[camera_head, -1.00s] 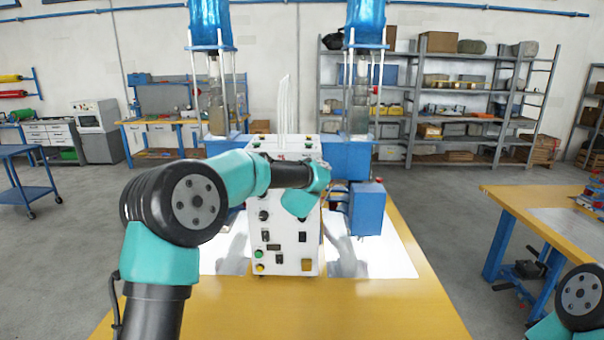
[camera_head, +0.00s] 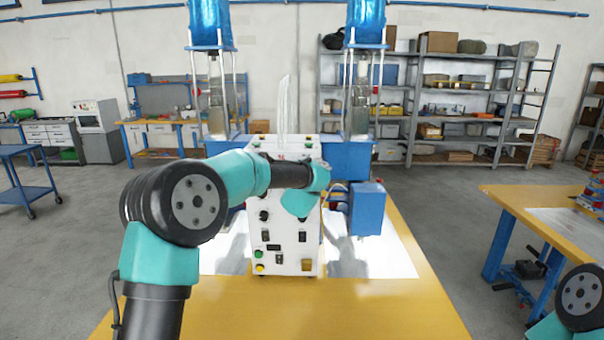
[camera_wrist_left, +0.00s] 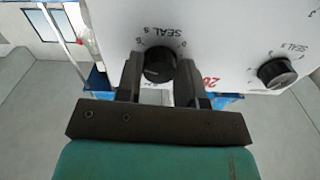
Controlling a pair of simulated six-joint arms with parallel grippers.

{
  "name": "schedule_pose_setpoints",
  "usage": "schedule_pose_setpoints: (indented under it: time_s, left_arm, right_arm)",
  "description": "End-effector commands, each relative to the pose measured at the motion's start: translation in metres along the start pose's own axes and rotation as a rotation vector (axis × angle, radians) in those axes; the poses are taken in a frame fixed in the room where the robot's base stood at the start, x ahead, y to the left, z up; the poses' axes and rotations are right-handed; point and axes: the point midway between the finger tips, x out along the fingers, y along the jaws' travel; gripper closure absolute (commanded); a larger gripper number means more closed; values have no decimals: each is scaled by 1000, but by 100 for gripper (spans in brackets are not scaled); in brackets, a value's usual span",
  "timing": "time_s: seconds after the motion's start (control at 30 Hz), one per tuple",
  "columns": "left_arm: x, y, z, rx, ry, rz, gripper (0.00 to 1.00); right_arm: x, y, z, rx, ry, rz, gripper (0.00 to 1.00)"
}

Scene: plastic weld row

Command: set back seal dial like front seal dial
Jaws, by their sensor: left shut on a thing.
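In the left wrist view my left gripper (camera_wrist_left: 158,78) has its two fingers closed around a black round dial (camera_wrist_left: 159,64) on the white panel. Lettering reading SEAL and small scale figures stand beside this dial. A second black dial (camera_wrist_left: 277,73), also lettered SEAL, sits to the right on the same panel, apart from the gripper. I cannot tell from the lettering which is front or back, nor read the held dial's pointer. In the head view the white control box (camera_head: 284,262) stands on the yellow table; my left arm's wrist hides its upper face and the gripper.
Below my wrist the box carries another black knob (camera_head: 263,216), switches, a green button (camera_head: 258,254) and a yellow one. The yellow table (camera_head: 400,307) is clear in front. My right arm shows only at the lower right edge.

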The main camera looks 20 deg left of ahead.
Motion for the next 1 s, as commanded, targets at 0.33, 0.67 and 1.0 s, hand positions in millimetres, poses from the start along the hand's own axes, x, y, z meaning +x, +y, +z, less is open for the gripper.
schedule_pose_setpoints:
  time_s: [0.33,0.67,1.0]
  left_arm:
    - [0,1,0,-145,0,0,89]
    - [0,1,0,-424,0,0,89]
    - [0,2,-1,-748,0,0,89]
  right_arm:
    - [0,0,0,0,0,0,57]
    - [0,0,0,0,0,0,57]
    - [0,0,0,0,0,0,57]
